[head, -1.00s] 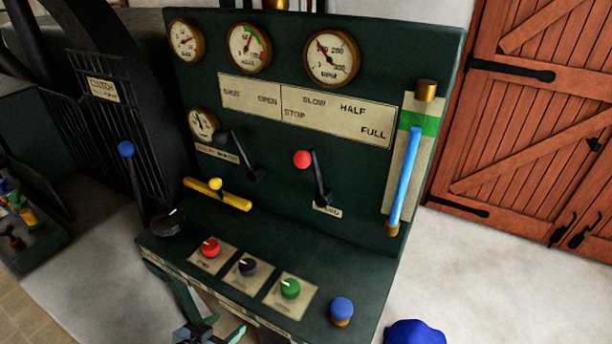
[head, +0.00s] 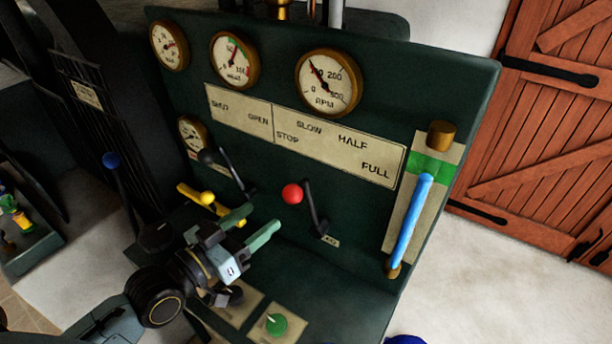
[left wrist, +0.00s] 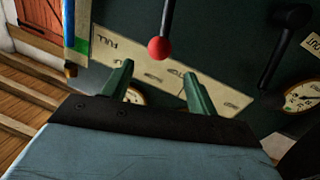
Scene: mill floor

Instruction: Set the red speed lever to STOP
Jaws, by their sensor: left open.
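The red speed lever has a red ball knob (head: 292,194) on a dark shaft (head: 315,215). The shaft leans up and slightly left from its pivot, below the label plate (head: 335,152) reading STOP, SLOW, HALF, FULL. I cannot tell exactly which mark it points to. My left gripper (head: 264,216) is open and empty, left of and below the red knob, apart from it. In the left wrist view, the red knob (left wrist: 159,48) shows just beyond the gap between the open fingertips (left wrist: 158,70). My right gripper is not in view.
A black-knobbed lever (head: 208,157) and a yellow handle (head: 207,198) are left of the red lever. A blue rod (head: 410,220) stands at the panel's right edge. A green knob (head: 276,324) is on the console below. Gauges (head: 328,82) line the panel's top.

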